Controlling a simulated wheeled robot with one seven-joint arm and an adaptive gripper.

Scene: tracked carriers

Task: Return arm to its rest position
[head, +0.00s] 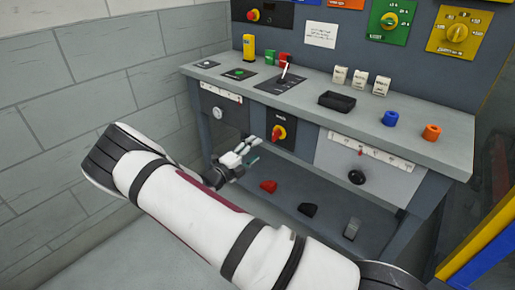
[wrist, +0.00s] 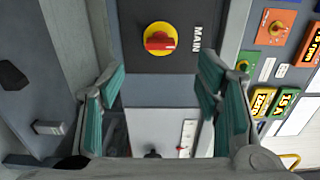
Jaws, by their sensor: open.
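My arm (head: 205,215) stretches across the lower left of the head view, white with dark bands. My gripper (head: 252,151) is in front of the workbench, level with its front panels. It also shows in the wrist view (wrist: 160,78), with its teal-padded fingers spread wide and nothing between them. The red and yellow rotary switch (head: 279,132) is on the bench front, just right of the fingertips. In the wrist view the switch (wrist: 159,39), beside the label MAIN, lies beyond the fingertips and appears apart from them.
A lower shelf holds a red piece (head: 268,186) and a dark piece (head: 307,209). A grey block wall (head: 60,110) stands left; floor there is clear.

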